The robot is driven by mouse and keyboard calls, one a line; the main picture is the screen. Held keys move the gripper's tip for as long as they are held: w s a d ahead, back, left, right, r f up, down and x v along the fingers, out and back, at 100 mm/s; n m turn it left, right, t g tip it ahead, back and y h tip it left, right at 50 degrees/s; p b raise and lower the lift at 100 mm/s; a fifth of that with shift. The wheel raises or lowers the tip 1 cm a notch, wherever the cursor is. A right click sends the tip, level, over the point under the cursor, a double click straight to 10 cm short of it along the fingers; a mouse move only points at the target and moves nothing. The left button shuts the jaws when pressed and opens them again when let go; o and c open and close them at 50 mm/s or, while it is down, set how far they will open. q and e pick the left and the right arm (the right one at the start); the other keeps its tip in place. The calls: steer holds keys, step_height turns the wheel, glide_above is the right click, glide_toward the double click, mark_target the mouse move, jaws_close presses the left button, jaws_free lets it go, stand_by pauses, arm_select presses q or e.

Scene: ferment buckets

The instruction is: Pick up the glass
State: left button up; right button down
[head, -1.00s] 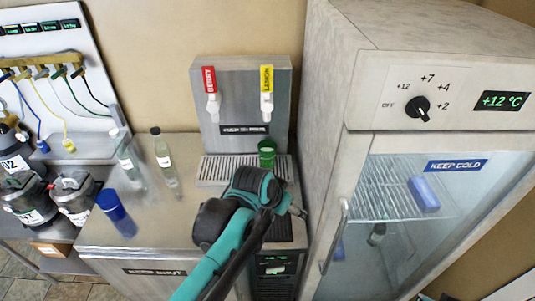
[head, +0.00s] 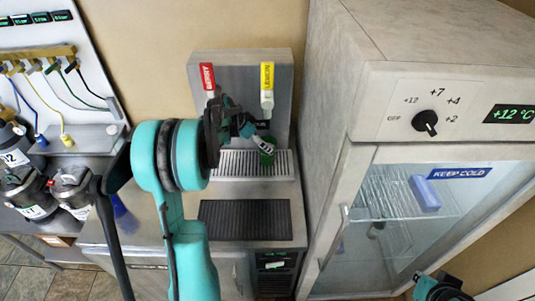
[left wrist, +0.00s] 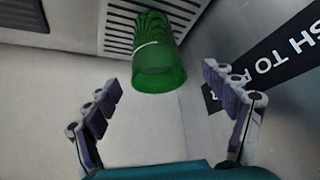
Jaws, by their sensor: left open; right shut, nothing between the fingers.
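The green glass (head: 267,158) stands on the drip grate below the yellow lemon tap (head: 267,78). My left gripper (head: 248,129) is just left of and above it in the head view, partly hidden by my own arm. In the left wrist view the glass (left wrist: 157,66) lies ahead of the fingertips (left wrist: 160,85), roughly centred, with its open rim towards the camera. The left fingers are spread wide with nothing held between them. My right gripper (head: 440,290) is at the lower right edge of the head view, shut and empty, far from the glass.
The drip grate (head: 235,166) and a dark mat (head: 240,222) lie on the counter. The red berry tap (head: 207,77) is beside my left wrist. A tall fridge (head: 350,150) stands close on the right. A blue cup (head: 124,218) is partly hidden behind my left arm.

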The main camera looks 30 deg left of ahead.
arm_select(q)
steer(key=b+x, duration=0.1)
steer(key=x, duration=0.4)
steer(key=shift+d+f+b, duration=0.2)
steer(key=shift+f+b, duration=0.1)
steer(key=shift+f, duration=0.05)
steer(key=shift+r, duration=0.1)
steer(key=shift+c, duration=0.2)
steer(key=c, duration=1.8)
steer(key=shift+o, duration=0.2)
steer(key=shift+r, duration=0.15)
